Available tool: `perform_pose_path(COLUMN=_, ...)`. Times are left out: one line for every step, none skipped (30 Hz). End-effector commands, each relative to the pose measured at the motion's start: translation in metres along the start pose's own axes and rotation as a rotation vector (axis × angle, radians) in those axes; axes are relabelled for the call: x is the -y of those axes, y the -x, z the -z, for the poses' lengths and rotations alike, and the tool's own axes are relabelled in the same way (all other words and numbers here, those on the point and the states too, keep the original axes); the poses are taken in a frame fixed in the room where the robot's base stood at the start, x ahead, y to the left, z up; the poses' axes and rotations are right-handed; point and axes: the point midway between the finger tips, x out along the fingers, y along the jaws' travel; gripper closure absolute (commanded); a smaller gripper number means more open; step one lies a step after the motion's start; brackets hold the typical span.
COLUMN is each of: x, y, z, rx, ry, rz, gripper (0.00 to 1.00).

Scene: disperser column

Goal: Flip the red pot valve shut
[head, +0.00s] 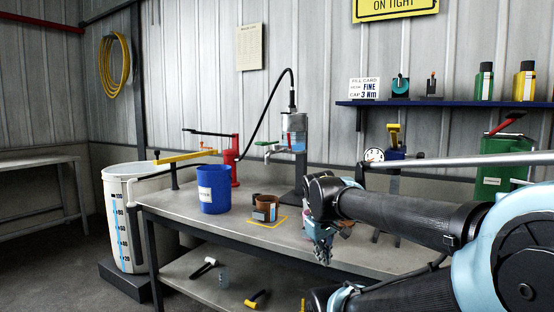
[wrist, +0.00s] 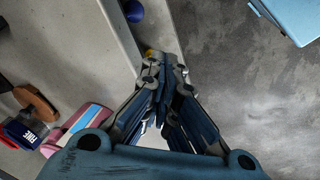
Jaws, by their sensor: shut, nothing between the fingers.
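The disperser column (head: 299,178) stands at the back of the bench and carries a clear pot (head: 294,143) with blue liquid. A small pale green tap or spout (head: 271,148) sticks out left of the pot; its handle is too small to read as open or shut. A red post (head: 235,165) with a black lever (head: 205,133) stands left of it. I cannot tell for certain which part is the red pot valve. My gripper (head: 322,252) is shut and empty, low by the bench's front edge, apart from the column and pot. It also shows in the wrist view (wrist: 163,65).
A blue bucket (head: 213,190) and a brown cup (head: 266,203) on a yellow mat (head: 278,222) stand on the bench (head: 180,205). A white drum (head: 127,235) is at left. A yellow lever (head: 185,156) reaches over the bench. Tools lie on the lower shelf (head: 225,296).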

Motion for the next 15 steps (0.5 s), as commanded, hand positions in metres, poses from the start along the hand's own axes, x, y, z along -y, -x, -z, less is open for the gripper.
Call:
perform_pose_path(x=-0.013, y=0.017, z=0.020, rx=-0.002, ry=0.107, rz=-0.037, gripper=1.00)
perform_pose_path(x=-0.021, y=0.025, z=0.031, rx=-0.001, ry=0.177, rz=-0.063, gripper=1.00)
perform_pose_path(x=-0.031, y=0.037, z=0.046, rx=0.002, ry=0.268, rz=-0.095, gripper=1.00)
perform_pose_path(x=-0.039, y=0.046, z=0.058, rx=0.005, ry=0.336, rz=-0.121, gripper=1.00)
perform_pose_path(x=-0.045, y=0.055, z=0.069, rx=0.010, ry=0.405, rz=-0.146, gripper=1.00)
perform_pose_path(x=-0.054, y=0.067, z=0.085, rx=0.016, ry=0.496, rz=-0.179, gripper=1.00)
perform_pose_path(x=-0.060, y=0.075, z=0.098, rx=0.022, ry=0.565, rz=-0.205, gripper=1.00)
perform_pose_path(x=-0.067, y=0.085, z=0.111, rx=0.029, ry=0.632, rz=-0.230, gripper=1.00)
perform_pose_path(x=-0.074, y=0.097, z=0.128, rx=0.039, ry=0.723, rz=-0.264, gripper=1.00)
perform_pose_path(x=-0.079, y=0.106, z=0.141, rx=0.049, ry=0.792, rz=-0.290, gripper=1.00)
perform_pose_path(x=-0.083, y=0.115, z=0.154, rx=0.059, ry=0.859, rz=-0.315, gripper=1.00)
perform_pose_path(x=-0.089, y=0.127, z=0.172, rx=0.074, ry=0.949, rz=-0.350, gripper=1.00)
perform_pose_path(x=-0.093, y=0.137, z=0.186, rx=0.086, ry=1.017, rz=-0.376, gripper=1.00)
perform_pose_path(x=-0.096, y=0.146, z=0.200, rx=0.100, ry=1.083, rz=-0.402, gripper=1.00)
perform_pose_path(x=-0.100, y=0.158, z=0.219, rx=0.120, ry=1.172, rz=-0.437, gripper=1.00)
